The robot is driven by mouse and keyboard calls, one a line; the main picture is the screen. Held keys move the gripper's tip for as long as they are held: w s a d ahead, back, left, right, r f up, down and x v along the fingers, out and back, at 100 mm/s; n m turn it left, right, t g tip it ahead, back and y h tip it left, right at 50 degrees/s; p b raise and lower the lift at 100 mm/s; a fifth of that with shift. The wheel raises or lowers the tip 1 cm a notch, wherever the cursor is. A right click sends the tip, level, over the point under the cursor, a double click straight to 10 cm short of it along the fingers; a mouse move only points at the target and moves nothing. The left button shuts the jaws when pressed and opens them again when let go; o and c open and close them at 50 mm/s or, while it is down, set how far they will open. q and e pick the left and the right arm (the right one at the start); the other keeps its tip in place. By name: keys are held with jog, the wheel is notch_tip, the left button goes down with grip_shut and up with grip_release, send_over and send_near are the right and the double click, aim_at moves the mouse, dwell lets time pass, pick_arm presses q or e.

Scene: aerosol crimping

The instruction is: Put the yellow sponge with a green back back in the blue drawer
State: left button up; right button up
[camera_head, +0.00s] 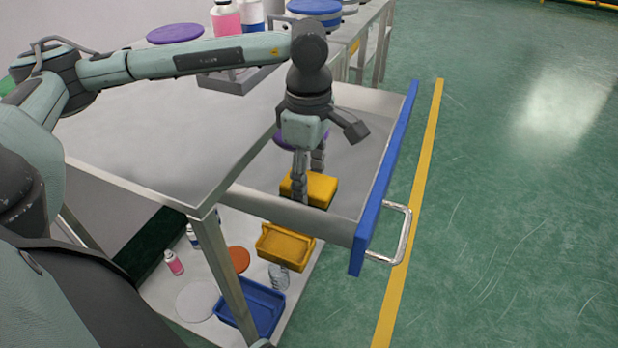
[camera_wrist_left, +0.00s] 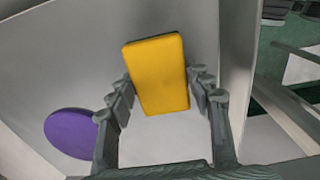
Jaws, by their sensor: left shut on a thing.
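The yellow sponge (camera_head: 316,188) is between the fingers of my left gripper (camera_head: 309,172), inside or just above the open blue-fronted drawer. In the left wrist view the sponge (camera_wrist_left: 158,74) shows its yellow face, with the left gripper's fingers (camera_wrist_left: 163,88) shut on its two sides. I cannot tell whether the sponge touches the drawer floor. My right gripper is not in view.
A purple disc (camera_wrist_left: 71,133) lies in the drawer beside the sponge. The steel tabletop (camera_head: 170,140) is mostly clear near the drawer. A yellow bin (camera_head: 285,247) and a blue bin (camera_head: 252,306) are on the shelf below. Open green floor lies to the right.

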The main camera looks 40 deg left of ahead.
aim_at(309, 181)
pick_arm(q)
jog(key=shift+f, duration=0.1)
jog(key=o, duration=1.1)
notch_tip(309, 181, up, 12)
